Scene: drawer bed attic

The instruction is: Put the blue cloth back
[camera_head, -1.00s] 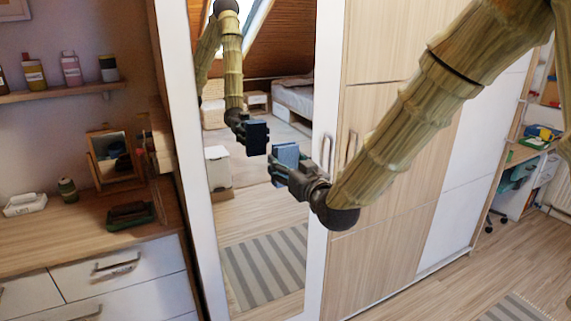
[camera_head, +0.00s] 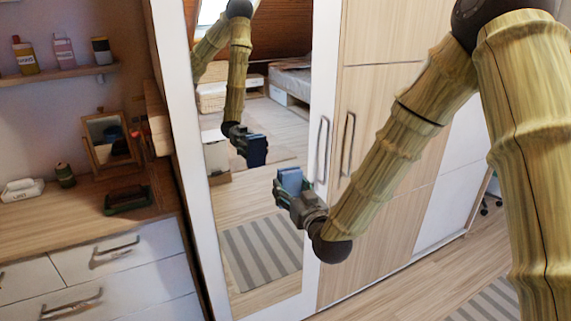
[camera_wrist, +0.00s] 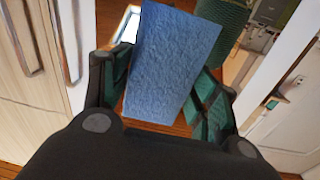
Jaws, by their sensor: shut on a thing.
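The blue cloth (camera_head: 291,180) is a flat, stiff-looking block held in my gripper (camera_head: 288,192), in front of the wardrobe mirror. In the wrist view the cloth (camera_wrist: 168,62) stands up between the two dark green fingers of my gripper (camera_wrist: 163,95), which are shut on it. Its textured face fills the middle of that view. A dark tray (camera_head: 128,200) sits on the dresser top (camera_head: 60,222) to the left, apart from my gripper.
The mirror (camera_head: 262,215) reflects my arm and the room. Wardrobe handles (camera_head: 347,143) stick out right of it. On the dresser are a small standing mirror (camera_head: 110,140), a green jar (camera_head: 65,175) and a white box (camera_head: 22,189). A shelf (camera_head: 60,77) holds bottles above.

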